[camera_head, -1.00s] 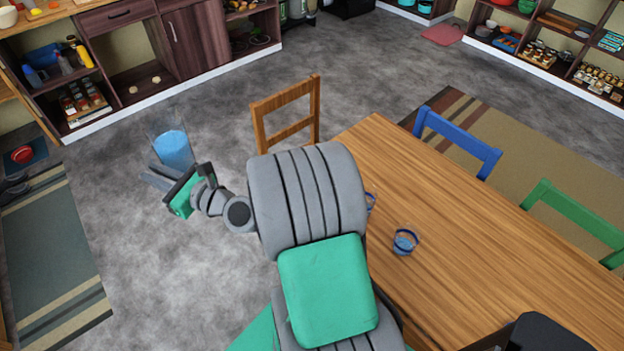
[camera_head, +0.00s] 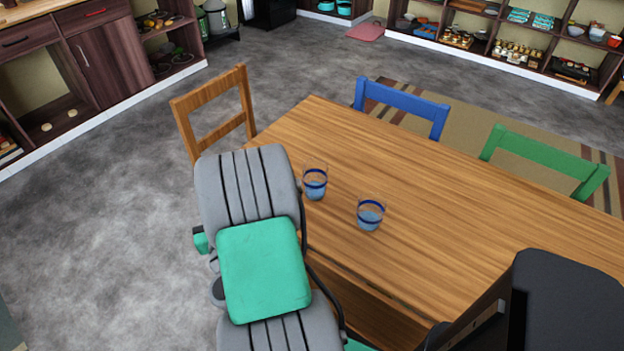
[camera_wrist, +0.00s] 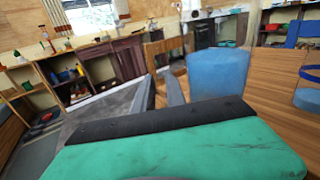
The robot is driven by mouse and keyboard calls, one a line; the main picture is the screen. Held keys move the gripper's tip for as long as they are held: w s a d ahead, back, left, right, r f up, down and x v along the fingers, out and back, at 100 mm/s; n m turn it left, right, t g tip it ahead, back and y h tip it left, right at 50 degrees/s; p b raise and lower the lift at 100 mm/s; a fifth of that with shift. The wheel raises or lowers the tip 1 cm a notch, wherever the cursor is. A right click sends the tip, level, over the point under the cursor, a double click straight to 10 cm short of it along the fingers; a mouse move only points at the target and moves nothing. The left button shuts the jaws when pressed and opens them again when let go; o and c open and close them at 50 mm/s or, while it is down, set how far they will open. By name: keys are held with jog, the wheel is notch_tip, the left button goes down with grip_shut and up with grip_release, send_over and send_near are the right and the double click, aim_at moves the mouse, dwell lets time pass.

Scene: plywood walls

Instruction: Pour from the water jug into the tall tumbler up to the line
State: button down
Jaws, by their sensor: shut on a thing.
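The water jug (camera_wrist: 218,82), clear with blue water in it, shows in the wrist view just right of my fingers. My gripper (camera_wrist: 160,92) is shut on the jug; the exact place of the grip is unclear. In the head view my arm hides the jug and most of the gripper. Two clear tumblers with blue bands stand upright on the table. The left tumbler (camera_head: 315,184) looks slightly taller and the right tumbler (camera_head: 369,215) is nearer; both show bluish contents low down. A banded tumbler (camera_wrist: 308,90) is cut by the wrist view's right edge.
The wooden table (camera_head: 430,210) is otherwise largely clear. A brown chair (camera_head: 215,110) stands at its left end. A blue chair (camera_head: 402,105) and a green chair (camera_head: 545,160) stand along the far side. Shelves line the walls; grey floor is open at left.

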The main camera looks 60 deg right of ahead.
jog(key=shift+s+d+f+m+g+h+b, duration=0.2)
jog(key=shift+s+d+f+m+g+h, duration=0.15)
jog(key=shift+s+f, duration=0.25)
jog(key=shift+s+d+f+m+g+h+b, duration=0.15)
jog(key=shift+s+d+f+m+g+h, duration=0.2)
jog(key=shift+s, duration=0.3)
jog(key=shift+r, duration=0.1)
jog(key=s+d+r+m+y+p, duration=0.1)
jog(key=s+d+r+m+p, duration=0.1)
jog(key=r+m+p, duration=0.4)
jog(key=shift+s+d+r+m+g+p, duration=0.5)
jog(key=shift+r+p, duration=0.8)
jog(key=shift+p, duration=1.4)
jog(key=shift+w+d+r, duration=0.1)
jog(key=shift+d+r, duration=0.05)
jog(key=shift+d, duration=0.05)
jog(key=shift+s+d+r+m+y+p, duration=0.2)
jog(key=shift+r+m+p, duration=0.15)
jog(key=shift+r+p, duration=0.4)
jog(key=shift+s+d+r+m+y+p, duration=0.15)
jog(key=shift+r+m+p, duration=0.25)
jog(key=shift+p, duration=0.55)
